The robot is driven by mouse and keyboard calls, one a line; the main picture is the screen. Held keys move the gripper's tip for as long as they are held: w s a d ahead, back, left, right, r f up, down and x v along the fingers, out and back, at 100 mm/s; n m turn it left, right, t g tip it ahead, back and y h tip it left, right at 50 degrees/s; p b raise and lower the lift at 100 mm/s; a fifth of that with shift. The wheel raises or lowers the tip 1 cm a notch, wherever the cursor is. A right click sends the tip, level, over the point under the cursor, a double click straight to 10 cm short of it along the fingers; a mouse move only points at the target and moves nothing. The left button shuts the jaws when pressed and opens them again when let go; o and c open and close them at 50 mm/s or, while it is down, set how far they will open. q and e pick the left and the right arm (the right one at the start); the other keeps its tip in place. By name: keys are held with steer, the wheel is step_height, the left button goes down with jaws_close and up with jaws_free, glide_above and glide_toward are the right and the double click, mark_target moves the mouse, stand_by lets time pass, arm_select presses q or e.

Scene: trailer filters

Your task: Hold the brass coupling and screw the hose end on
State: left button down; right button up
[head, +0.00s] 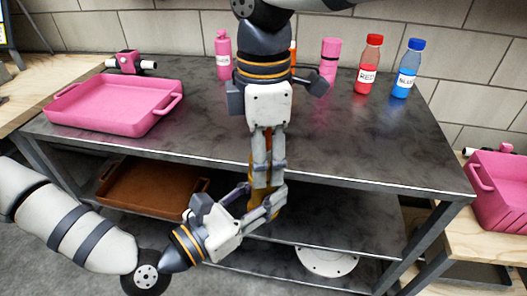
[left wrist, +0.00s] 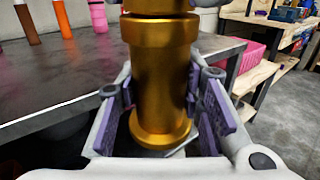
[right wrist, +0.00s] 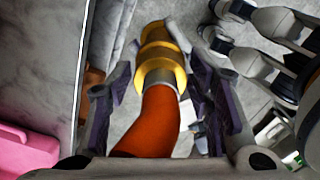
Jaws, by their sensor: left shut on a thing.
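My left gripper (head: 262,207) is shut on the brass coupling (left wrist: 160,85), which stands upright between its pads with its lower flange below, in front of the table's edge. My right gripper (head: 267,157) points down from above. Its fingers stand on either side of the orange hose (right wrist: 150,118), with narrow gaps beside it in the right wrist view, so it looks open. The hose ends in a grey collar against a brass part (right wrist: 160,65), in line with the coupling. The head view mostly hides this joint behind the fingers, and I cannot tell how far it is screwed on.
A pink bottle (head: 223,55), a pink cylinder (head: 330,58), a red bottle (head: 369,68) and a blue bottle (head: 408,70) stand at the back. A brown tray (head: 150,190) lies below.

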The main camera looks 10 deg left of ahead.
steer(key=c, duration=0.8)
steer(key=m, duration=0.4)
steer(key=shift+m, duration=0.4)
steer(key=shift+c, duration=0.2)
steer(key=m, duration=0.6)
steer(key=shift+m, duration=0.3)
steer(key=o, duration=1.3)
steer(key=shift+r, duration=0.1)
step_height(320, 180, up, 4)
steer(key=shift+r, duration=0.15)
